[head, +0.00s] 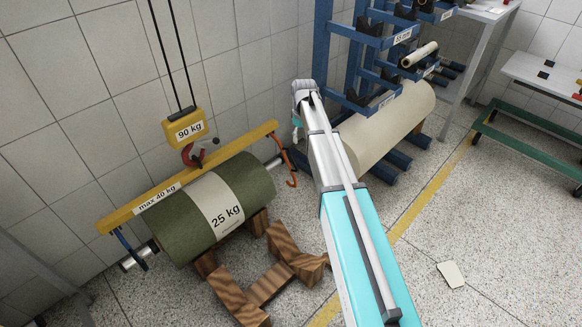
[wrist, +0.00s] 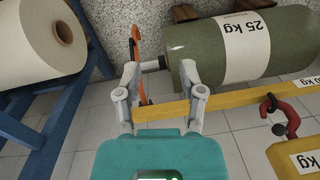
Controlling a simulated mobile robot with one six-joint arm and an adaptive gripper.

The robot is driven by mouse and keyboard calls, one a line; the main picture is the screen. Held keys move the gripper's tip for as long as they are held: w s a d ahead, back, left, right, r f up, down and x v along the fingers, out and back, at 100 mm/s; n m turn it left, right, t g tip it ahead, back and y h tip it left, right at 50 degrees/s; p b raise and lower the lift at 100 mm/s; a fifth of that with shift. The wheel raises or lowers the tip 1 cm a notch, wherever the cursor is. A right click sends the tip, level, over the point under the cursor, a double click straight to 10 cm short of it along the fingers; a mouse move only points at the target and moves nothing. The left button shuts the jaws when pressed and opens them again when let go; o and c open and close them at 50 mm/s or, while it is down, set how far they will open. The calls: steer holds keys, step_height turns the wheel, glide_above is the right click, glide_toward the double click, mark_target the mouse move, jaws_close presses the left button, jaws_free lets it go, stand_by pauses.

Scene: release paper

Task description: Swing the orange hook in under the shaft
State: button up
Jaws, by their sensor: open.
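The orange hook (head: 291,170) hangs from the right end of the yellow beam (head: 112,219) in the head view. The steel shaft (head: 275,160) sticks out of the green 25 kg roll (head: 245,178) close beside it. In the wrist view the orange hook (wrist: 139,78) stands between the open fingers of my gripper (wrist: 159,74), nearer the left finger. The shaft end (wrist: 152,65) shows just right of the hook; I cannot tell whether the hook is under it. My gripper is not clearly visible in the head view.
A red hook under the yellow 90 kg block (head: 186,128) is at the beam's middle. A blue hook (head: 126,241) hangs at the beam's left end. Wooden blocks (head: 268,284) stand under and before the roll. A cream roll (head: 392,122) and blue rack (head: 325,45) are to the right.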

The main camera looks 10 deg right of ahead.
mark_target(292, 158)
steer(key=w+f+n+b, duration=0.3)
steer(key=w+f+b, duration=0.8)
steer(key=w, duration=0.7)
step_height(292, 158, down, 2)
steer(key=shift+d+n+b, duration=0.3)
steer(key=shift+f, duration=0.15)
steer(key=f+b, duration=0.9)
steer(key=s+a+f+b, duration=0.1)
steer(key=f+b, duration=0.3)
steer(key=shift+f+b, duration=0.2)
steer(key=shift+b, duration=0.1)
steer(key=shift+c, duration=0.3)
jaws_close()
